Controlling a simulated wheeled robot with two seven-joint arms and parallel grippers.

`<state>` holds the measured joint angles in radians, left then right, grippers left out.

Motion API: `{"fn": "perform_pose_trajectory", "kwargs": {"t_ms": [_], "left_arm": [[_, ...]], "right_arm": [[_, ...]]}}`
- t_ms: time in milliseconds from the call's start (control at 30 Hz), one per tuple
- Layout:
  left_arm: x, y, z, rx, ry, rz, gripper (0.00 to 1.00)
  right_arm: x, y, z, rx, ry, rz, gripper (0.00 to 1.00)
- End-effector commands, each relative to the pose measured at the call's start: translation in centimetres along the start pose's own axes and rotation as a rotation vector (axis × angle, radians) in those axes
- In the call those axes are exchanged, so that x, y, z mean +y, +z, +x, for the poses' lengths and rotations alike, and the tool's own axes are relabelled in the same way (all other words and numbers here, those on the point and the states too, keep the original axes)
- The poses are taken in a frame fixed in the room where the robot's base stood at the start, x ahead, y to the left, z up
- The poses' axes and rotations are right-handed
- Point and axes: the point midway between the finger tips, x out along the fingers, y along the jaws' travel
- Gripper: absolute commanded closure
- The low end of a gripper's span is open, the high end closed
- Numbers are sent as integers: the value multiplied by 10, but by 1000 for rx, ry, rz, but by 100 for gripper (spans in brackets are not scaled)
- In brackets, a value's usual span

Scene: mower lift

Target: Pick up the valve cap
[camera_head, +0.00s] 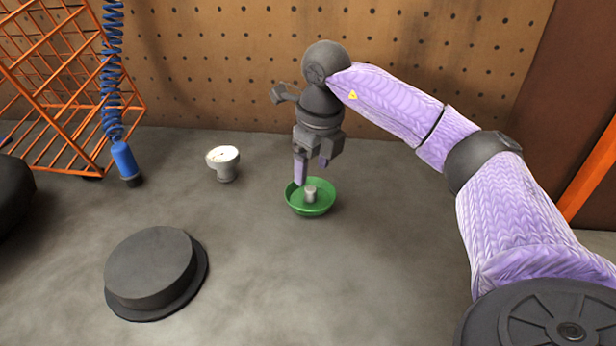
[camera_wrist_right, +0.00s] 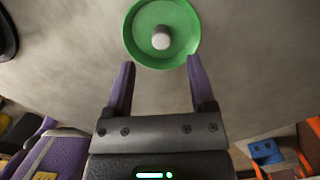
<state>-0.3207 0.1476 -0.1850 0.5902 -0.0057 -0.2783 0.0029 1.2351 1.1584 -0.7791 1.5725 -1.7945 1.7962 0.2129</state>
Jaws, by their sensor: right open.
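The valve cap (camera_head: 310,193) is a small light-grey cylinder standing in a shallow green dish (camera_head: 322,208) on the bench. In the right wrist view the cap (camera_wrist_right: 161,40) sits near the middle of the round green dish (camera_wrist_right: 141,48). My right gripper (camera_head: 312,172) points down just above the dish, at its back side. In the right wrist view its two purple fingers (camera_wrist_right: 160,75) are spread apart with nothing between them, and the cap lies beyond the fingertips. My left gripper is not in view.
A white cup-shaped fitting (camera_head: 224,165) stands left of the dish. A dark round lidded object (camera_head: 150,268) lies at the front left. A blue coiled hose with nozzle (camera_head: 124,160) hangs by an orange wire rack (camera_head: 60,80). The bench in front of the dish is clear.

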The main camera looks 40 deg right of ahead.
Motion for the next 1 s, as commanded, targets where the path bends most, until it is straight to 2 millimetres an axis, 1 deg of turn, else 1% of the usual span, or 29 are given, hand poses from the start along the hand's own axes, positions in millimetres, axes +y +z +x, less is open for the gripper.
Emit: {"fn": "perform_pose_trajectory", "kwargs": {"t_ms": [33,67,167,233,300,467,500,567,600,667,700,800,1000], "left_arm": [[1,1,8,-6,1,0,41],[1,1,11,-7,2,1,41],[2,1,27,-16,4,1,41],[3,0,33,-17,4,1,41],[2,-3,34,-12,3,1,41],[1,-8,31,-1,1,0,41],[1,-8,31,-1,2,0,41],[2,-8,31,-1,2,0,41],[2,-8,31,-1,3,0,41],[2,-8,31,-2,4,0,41],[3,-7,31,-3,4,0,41],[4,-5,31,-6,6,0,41],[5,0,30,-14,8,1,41]], "right_arm": [[0,0,12,3,0,0,29],[-1,0,17,2,0,0,29],[-2,-1,39,5,0,0,29],[-2,-2,51,5,0,-1,29],[-2,-1,55,2,0,-1,29],[-2,-1,50,-2,0,-1,29],[-2,-1,50,-2,0,-1,38],[-2,-1,50,-2,0,-1,50],[-2,-1,50,-2,0,-1,59],[-2,-1,50,-1,0,-1,71],[-2,-1,50,-1,0,-1,80],[-2,-1,50,-1,0,-1,100],[-2,-1,50,-1,0,-1,100]]}}
